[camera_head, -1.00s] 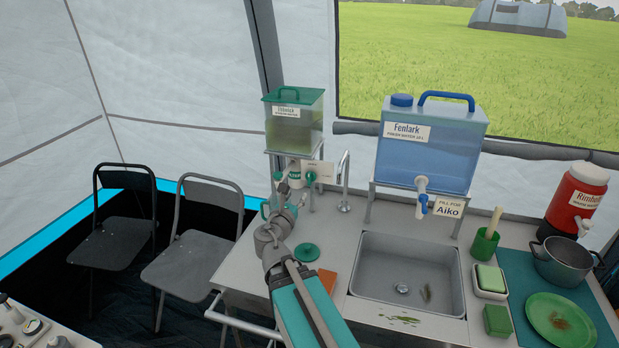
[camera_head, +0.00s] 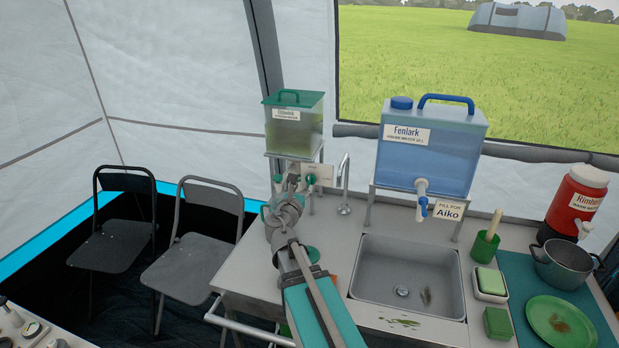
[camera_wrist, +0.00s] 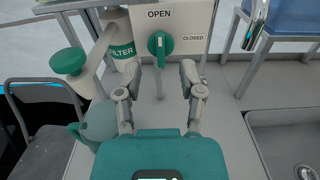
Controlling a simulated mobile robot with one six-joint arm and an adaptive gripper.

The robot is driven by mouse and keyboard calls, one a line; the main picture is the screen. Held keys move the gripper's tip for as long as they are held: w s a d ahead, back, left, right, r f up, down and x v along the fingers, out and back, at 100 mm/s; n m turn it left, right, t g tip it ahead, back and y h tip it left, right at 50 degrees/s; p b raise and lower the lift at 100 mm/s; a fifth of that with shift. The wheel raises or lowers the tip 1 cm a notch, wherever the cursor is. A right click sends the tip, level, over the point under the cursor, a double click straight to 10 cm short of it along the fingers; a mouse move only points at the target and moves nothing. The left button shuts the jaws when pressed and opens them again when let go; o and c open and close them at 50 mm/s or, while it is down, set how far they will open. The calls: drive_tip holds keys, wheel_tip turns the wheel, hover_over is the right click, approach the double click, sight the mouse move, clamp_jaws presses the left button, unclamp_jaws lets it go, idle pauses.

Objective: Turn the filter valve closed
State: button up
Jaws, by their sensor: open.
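The filter valve's green handle (camera_wrist: 160,43) sits on a white plate (camera_wrist: 192,20) in the wrist view. The handle stands upright, toward the word OPEN above it; CLOSED is printed to its right. In the head view the green valve (camera_head: 310,179) shows small under the green-lidded water tank (camera_head: 293,125). My gripper (camera_wrist: 160,68) is open and empty. Its two fingertips are apart, left and right of the handle and a little short of it, with no contact visible. In the head view my gripper (camera_head: 291,180) is just left of the valve, partly hidden by its own links.
A white filter body (camera_wrist: 118,35) with a green band stands close left of the plate, with a green knob (camera_wrist: 68,61). A teal jug (camera_wrist: 95,125) is beside my left finger. A thin tap (camera_head: 344,185) and the sink (camera_head: 408,280) lie to the right.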

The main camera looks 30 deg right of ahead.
sight(309, 178)
drive_tip(key=x, duration=0.7)
drive_tip(key=shift+w+d, duration=0.25)
drive_tip(key=shift+d, duration=0.05)
drive_tip(key=shift+c, duration=0.3)
clamp_jaws()
